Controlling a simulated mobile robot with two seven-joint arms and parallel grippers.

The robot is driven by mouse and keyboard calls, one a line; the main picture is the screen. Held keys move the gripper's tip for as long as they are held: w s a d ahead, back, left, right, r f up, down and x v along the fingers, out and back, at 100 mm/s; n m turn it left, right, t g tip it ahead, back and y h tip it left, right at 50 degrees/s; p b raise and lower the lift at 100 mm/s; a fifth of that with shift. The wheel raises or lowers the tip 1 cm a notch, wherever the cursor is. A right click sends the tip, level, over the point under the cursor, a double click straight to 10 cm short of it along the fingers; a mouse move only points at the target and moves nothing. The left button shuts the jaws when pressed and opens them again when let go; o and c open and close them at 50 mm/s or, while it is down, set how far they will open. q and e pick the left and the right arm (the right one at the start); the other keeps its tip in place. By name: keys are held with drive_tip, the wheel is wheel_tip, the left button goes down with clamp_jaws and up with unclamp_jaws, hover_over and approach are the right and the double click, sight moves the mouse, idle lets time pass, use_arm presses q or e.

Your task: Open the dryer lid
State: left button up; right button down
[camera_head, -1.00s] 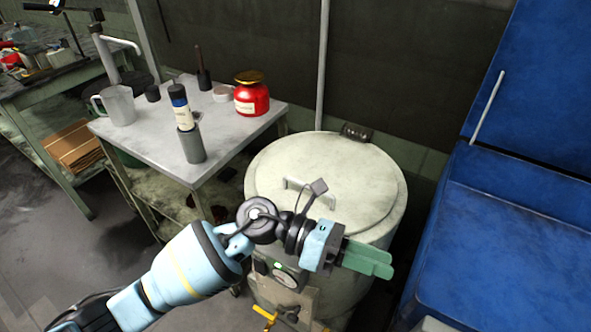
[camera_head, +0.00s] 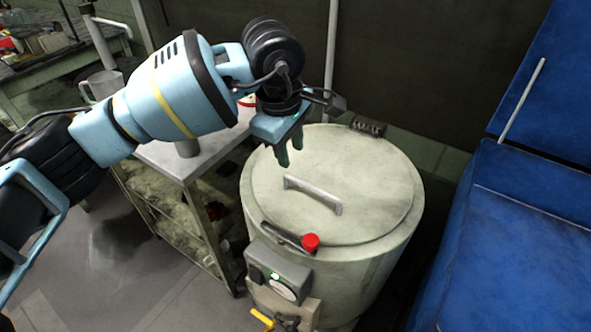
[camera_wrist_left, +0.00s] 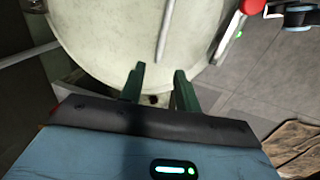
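The dryer is a pale round drum (camera_head: 375,265) with a flat round lid (camera_head: 365,195) lying closed on top. The lid has a grey bar handle (camera_head: 315,193) and a dark hinge (camera_head: 367,127) at its back edge. A latch lever with a red knob (camera_head: 310,242) sits at the front rim. My left gripper (camera_head: 290,150) points down above the lid's back left edge, behind and left of the handle. Its green fingers (camera_wrist_left: 160,88) are apart with nothing between them. The lid (camera_wrist_left: 110,35) and handle (camera_wrist_left: 165,30) also show in the left wrist view. My right gripper is not seen.
A grey side table (camera_head: 165,155) stands left of the dryer, partly hidden by my left arm. A large blue machine (camera_head: 520,230) stands close on the right. A dark wall is behind. A control box (camera_head: 278,275) and yellow valve handle (camera_head: 262,318) are on the dryer's front.

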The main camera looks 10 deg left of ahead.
sight(296, 179)
use_arm(q)
drive_tip(key=shift+w+d+f, duration=0.1)
drive_tip(key=shift+w+f, duration=0.1)
drive_tip(key=shift+f, duration=1.1)
drive_tip(key=shift+w+d+f, duration=0.15)
drive_tip(key=shift+w+f, duration=0.1)
drive_tip(key=shift+f, duration=1)
drive_tip(key=shift+w+d+f, duration=0.1)
drive_tip(key=shift+w+f, duration=0.1)
drive_tip(key=shift+f, duration=1.1)
drive_tip(key=shift+c, duration=0.4)
clamp_jaws()
